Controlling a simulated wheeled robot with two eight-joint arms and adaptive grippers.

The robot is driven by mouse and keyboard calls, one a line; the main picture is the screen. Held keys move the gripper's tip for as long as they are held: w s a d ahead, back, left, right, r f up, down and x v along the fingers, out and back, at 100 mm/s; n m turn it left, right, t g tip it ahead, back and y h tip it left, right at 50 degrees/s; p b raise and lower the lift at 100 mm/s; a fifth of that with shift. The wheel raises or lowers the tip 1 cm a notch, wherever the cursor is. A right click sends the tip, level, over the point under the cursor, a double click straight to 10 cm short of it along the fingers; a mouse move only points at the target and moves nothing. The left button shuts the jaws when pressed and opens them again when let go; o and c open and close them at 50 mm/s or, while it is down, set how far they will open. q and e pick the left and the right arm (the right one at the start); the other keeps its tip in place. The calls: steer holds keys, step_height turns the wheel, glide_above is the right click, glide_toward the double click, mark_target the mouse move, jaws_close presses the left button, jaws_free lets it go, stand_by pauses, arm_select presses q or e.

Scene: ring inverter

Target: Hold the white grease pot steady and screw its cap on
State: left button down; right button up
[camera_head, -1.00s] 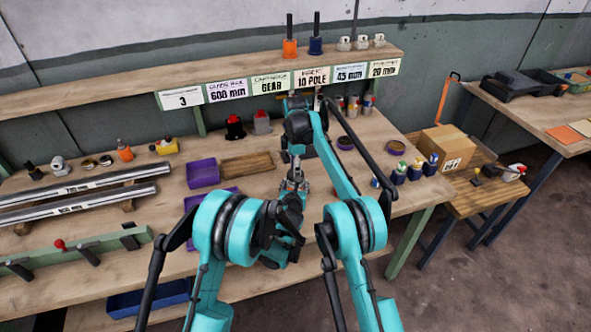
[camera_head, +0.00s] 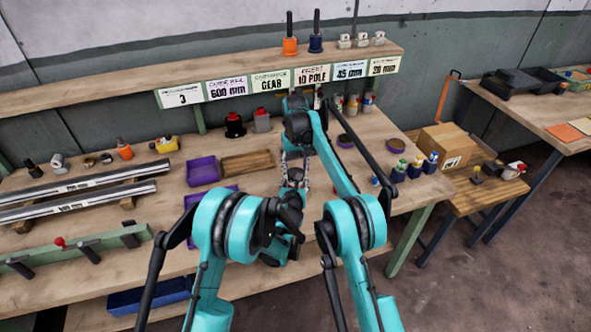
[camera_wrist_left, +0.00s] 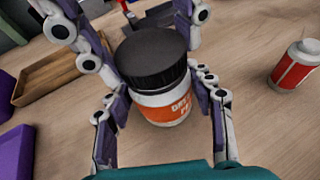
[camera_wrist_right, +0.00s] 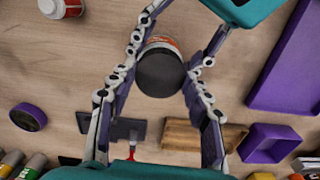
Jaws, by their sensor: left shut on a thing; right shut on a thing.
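The white grease pot (camera_wrist_left: 166,108) has an orange label and wears its black cap (camera_wrist_left: 152,58). How tight the cap is cannot be seen. My left gripper (camera_wrist_left: 160,112) is shut on the pot, one finger on each side of its body. My right gripper (camera_wrist_right: 165,62) comes from the opposite side and is shut, its fingers either side of the cap, which faces the camera in the right wrist view (camera_wrist_right: 160,75). In the head view the right gripper (camera_head: 297,152) and the arms hide the pot.
A wooden tray (camera_head: 247,164) and a purple bin (camera_head: 203,173) lie left of the grippers. A white and red bottle (camera_wrist_left: 296,66) stands right of the pot in the left wrist view. Several small bottles stand at the bench's right edge. Steel rails (camera_head: 80,190) lie at left.

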steer(key=m, duration=0.7)
steer(key=shift+m, duration=0.3)
steer(key=m, duration=2)
steer(key=shift+m, duration=0.4)
steer(key=m, duration=0.3)
steer(key=shift+m, duration=0.3)
steer(key=o, duration=0.7)
steer(key=shift+o, duration=0.2)
